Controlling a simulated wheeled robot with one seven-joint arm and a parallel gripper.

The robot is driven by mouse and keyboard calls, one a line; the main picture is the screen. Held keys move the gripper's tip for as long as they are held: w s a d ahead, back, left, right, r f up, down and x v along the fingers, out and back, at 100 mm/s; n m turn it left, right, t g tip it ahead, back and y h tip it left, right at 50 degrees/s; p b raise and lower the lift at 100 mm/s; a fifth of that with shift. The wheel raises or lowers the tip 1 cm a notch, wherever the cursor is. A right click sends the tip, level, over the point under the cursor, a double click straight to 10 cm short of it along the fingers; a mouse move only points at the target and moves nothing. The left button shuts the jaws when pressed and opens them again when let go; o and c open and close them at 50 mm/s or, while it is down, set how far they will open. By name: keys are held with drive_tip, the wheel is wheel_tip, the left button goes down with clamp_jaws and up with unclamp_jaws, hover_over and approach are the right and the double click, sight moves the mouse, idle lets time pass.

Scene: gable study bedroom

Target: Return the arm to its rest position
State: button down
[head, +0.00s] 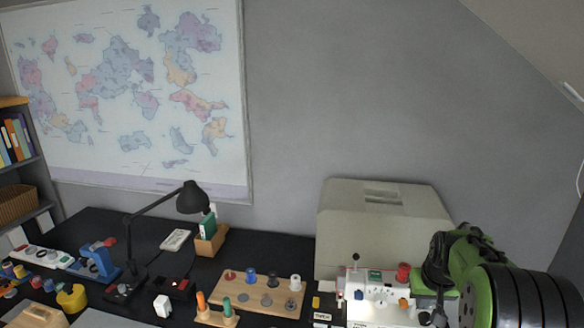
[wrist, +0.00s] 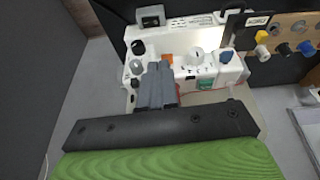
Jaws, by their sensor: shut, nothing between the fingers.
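My gripper (wrist: 155,88) shows in the wrist view with its two grey fingers side by side and closed, nothing between them. The fingertips lie over the white control panel (wrist: 199,72) with its knobs and buttons; I cannot tell whether they touch it. In the head view my green and black arm fills the lower right corner, reaching over the desk, and its fingers cannot be made out. The same control panel (head: 378,312) shows there just left of my arm, partly cut off by the lower edge.
A big beige box-like case (head: 372,225) stands behind the panel, close to my arm. A wooden peg board (head: 262,293), a black desk lamp (head: 193,198) and several small items fill the black desk (head: 88,222). A sloped ceiling (head: 540,35) is at upper right.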

drive_tip(key=s+a+r+n+t, duration=0.1)
drive_tip(key=s+a+r, duration=0.9)
drive_tip(key=s+a, duration=0.4)
drive_tip(key=s, duration=0.5)
drive_tip(key=s+a+n+t+y, duration=0.1)
drive_tip(key=s+a, duration=0.3)
drive_tip(key=s, duration=0.4)
drive_tip(key=shift+s+f, duration=0.25)
drive_tip(key=shift+f, duration=0.2)
